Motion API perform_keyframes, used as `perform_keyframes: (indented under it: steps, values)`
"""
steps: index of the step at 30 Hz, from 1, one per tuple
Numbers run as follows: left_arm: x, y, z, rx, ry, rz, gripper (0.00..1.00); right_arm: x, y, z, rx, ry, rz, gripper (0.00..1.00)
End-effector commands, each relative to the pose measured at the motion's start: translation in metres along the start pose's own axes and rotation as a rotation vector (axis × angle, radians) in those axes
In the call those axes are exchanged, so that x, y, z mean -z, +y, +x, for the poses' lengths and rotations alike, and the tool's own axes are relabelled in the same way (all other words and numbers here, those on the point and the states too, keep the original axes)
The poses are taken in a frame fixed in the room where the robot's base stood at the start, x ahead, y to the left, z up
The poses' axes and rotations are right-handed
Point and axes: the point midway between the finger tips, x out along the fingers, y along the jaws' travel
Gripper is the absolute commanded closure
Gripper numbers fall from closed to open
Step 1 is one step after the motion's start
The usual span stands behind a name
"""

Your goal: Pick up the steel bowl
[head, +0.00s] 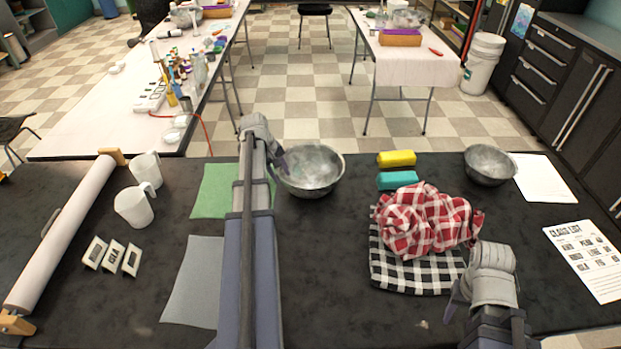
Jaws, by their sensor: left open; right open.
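A larger steel bowl (315,172) stands upright and empty near the far edge of the black table (330,260). A smaller steel bowl (489,165) stands further right near the same edge. My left gripper (280,163) is at the left rim of the larger bowl. It is open, and its wrist hides part of that rim. I cannot tell whether a finger touches the bowl or reaches over the rim. My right gripper (456,305) is open and empty near the front right, below the cloths and away from both bowls.
Yellow (397,158) and teal (397,180) blocks lie right of the larger bowl. A red checked cloth (425,222) lies crumpled on a black-and-white cloth (395,275). White jugs (134,206), a paper roll (62,235) and a green sheet (212,190) are left.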

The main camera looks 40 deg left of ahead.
Motion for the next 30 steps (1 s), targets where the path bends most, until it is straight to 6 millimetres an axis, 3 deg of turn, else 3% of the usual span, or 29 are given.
perform_keyframes:
  steps: [3,11,24,30]
  values:
    - [0.000,-0.001,0.014,0.000,0.000,0.001,0.59,0.001,-0.001,0.013,0.000,0.000,0.000,0.50]
    - [0.001,0.000,0.017,0.000,0.000,0.001,0.59,0.001,-0.002,0.017,0.000,0.000,0.000,0.50]
    - [0.003,-0.002,0.065,0.000,0.000,0.000,0.59,0.004,-0.006,0.062,0.000,0.000,0.000,0.50]
    - [0.003,-0.001,0.064,0.000,0.000,0.000,0.59,0.004,-0.006,0.061,0.000,0.000,-0.001,0.50]
